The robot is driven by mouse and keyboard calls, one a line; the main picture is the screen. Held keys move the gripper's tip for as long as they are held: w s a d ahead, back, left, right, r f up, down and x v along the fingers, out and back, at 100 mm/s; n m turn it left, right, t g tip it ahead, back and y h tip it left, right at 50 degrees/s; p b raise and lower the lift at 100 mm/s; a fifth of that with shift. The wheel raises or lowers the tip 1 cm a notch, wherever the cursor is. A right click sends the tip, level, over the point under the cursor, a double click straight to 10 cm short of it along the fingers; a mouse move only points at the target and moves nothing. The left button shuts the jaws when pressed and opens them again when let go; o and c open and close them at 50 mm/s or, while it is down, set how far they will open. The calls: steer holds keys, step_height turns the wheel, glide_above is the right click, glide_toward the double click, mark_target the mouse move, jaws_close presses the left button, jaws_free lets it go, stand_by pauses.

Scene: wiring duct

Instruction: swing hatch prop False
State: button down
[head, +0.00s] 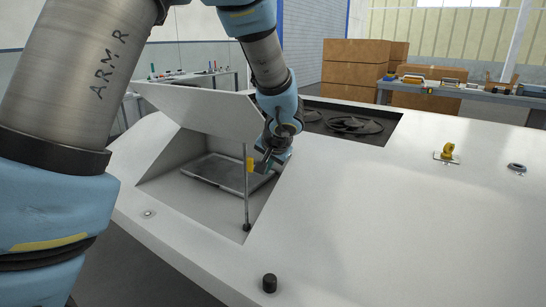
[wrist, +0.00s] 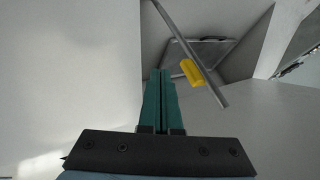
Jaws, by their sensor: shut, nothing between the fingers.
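The white hatch lid (head: 205,110) stands raised over an opening in the white sloped housing. A thin grey prop rod (head: 246,198) stands nearly upright at the opening's right side, its foot on a dark pivot and its top at the lid's underside. It carries a yellow grip (head: 250,165). In the wrist view the rod (wrist: 178,36) runs diagonally and the yellow grip (wrist: 191,72) lies just right of the fingertips. My gripper (head: 263,163) is beside the rod on the right, by the grip. Its teal fingers (wrist: 160,75) are shut and empty. Contact with the rod cannot be told.
A flat grey panel (head: 228,173) lies inside the opening. Behind my gripper is a second opening with dark round fans (head: 355,125). A black knob (head: 269,283) and a yellow latch (head: 447,152) stand on the housing. The housing's right front is clear.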

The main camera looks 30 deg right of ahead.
steer(key=shift+w+a+r+p, duration=0.1)
steer(key=shift+w+a+p, duration=0.1)
steer(key=shift+w+a, duration=0.3)
steer(key=shift+w+a+r+p, duration=0.1)
steer(key=shift+w+a+p, duration=0.1)
steer(key=shift+w, duration=0.45)
steer(key=shift+w, duration=0.1)
